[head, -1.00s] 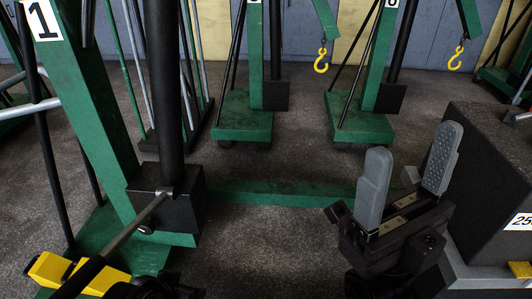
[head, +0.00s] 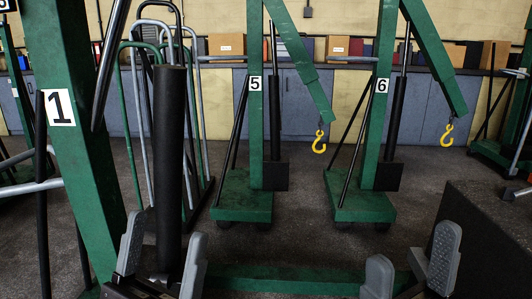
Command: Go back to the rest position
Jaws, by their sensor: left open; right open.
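My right gripper (head: 412,256) is open and empty at the bottom right, left of a dark block. The jack's lower body and pump lever are hidden or out of frame.
Green hoists marked 5 (head: 256,110) and 6 (head: 380,130) stand behind, with yellow hooks (head: 319,142) hanging. A dark block (head: 490,235) is at the right. A green bar (head: 280,279) crosses the floor low in front. Open floor lies between.

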